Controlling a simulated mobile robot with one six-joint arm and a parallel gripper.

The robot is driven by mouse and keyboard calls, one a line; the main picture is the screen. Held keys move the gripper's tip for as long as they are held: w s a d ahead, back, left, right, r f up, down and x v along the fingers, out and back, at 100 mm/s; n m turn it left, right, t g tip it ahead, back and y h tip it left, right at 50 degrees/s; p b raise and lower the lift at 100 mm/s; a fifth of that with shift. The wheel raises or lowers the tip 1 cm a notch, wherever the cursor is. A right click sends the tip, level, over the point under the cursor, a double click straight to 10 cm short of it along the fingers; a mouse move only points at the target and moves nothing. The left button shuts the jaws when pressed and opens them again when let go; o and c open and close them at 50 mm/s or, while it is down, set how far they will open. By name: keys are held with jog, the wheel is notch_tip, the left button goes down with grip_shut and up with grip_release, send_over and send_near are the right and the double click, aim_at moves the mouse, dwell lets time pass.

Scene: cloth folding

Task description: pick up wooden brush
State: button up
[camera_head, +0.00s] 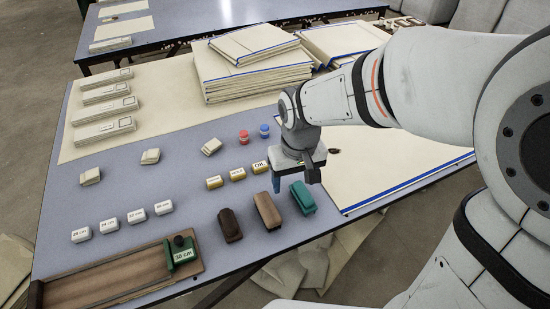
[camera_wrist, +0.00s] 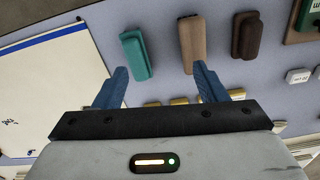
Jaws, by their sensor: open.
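The wooden brush, a tan block (camera_head: 267,210), lies on the blue-grey table between a dark brown block and a teal block. It also shows at the top of the wrist view (camera_wrist: 191,35), just beyond the right fingertip. My gripper (camera_head: 295,182) is above the table, behind the tan and teal blocks as the head view sees them. In the wrist view my gripper (camera_wrist: 160,72) is open, its two blue fingers apart with nothing between them. The brush is outside the fingers, and its underside is hidden.
The dark brown block (camera_head: 229,225) and teal block (camera_head: 303,198) stand close on either side. Yellow-based labelled blocks (camera_head: 238,174) sit behind. A cream panel with blue edging (camera_head: 375,165) lies at right. A wooden tray (camera_head: 120,280) with a green block (camera_head: 182,254) lies front left.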

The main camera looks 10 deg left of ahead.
jog(key=n+b, duration=0.1)
send_over(267, 207)
jog(key=shift+g, duration=0.3)
notch_tip(267, 207, down, 6)
jog(key=shift+d+r, duration=0.15)
notch_tip(267, 207, down, 8)
jog(key=shift+r+b, duration=0.2)
jog(key=shift+b, duration=0.6)
jog(key=shift+c, duration=0.2)
jog(key=c, duration=1.1)
